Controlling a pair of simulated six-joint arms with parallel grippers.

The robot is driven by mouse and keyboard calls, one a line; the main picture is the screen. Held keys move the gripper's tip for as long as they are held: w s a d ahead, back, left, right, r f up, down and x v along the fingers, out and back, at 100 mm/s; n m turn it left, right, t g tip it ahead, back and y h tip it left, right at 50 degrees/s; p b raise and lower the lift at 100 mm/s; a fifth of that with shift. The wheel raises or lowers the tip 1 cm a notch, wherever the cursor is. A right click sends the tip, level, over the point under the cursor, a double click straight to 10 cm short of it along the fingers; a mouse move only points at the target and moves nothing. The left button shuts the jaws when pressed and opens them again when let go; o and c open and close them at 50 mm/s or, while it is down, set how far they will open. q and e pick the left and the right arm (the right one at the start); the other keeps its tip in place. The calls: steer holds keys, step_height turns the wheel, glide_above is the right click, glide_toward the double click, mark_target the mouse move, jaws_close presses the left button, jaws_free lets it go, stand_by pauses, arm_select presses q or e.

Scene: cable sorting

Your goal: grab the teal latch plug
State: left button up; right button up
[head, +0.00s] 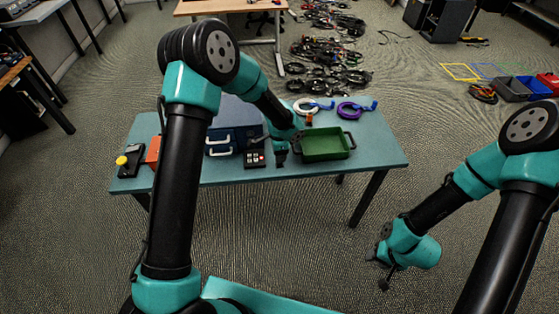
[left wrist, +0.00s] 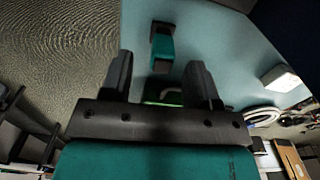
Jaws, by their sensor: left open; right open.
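The teal latch plug (left wrist: 162,46), a short teal body with black ends, lies on the light blue-green tabletop in the left wrist view. My left gripper (left wrist: 160,78) is open, with the plug ahead of its fingertips and roughly in line with the gap. Nothing is clamped between the fingers. In the head view the left gripper (head: 279,142) hangs over the front of the table, between the button box and the green tray, and the plug is hard to separate from it. My right gripper (head: 379,268) is open and empty, away from the table at the right.
The green tray (head: 302,153) stands right of my left gripper. A black button box (head: 255,164) and a blue case (head: 224,150) stand left of it. White (head: 304,101) and purple (head: 347,109) cable coils lie behind. The table's right end (head: 384,151) is clear.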

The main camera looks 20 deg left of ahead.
arm_select(q)
step_height(320, 180, down, 4)
steer(key=shift+w+f, duration=0.15)
steer(key=shift+f, duration=0.05)
stand_by(0.4)
steer(key=c, duration=1)
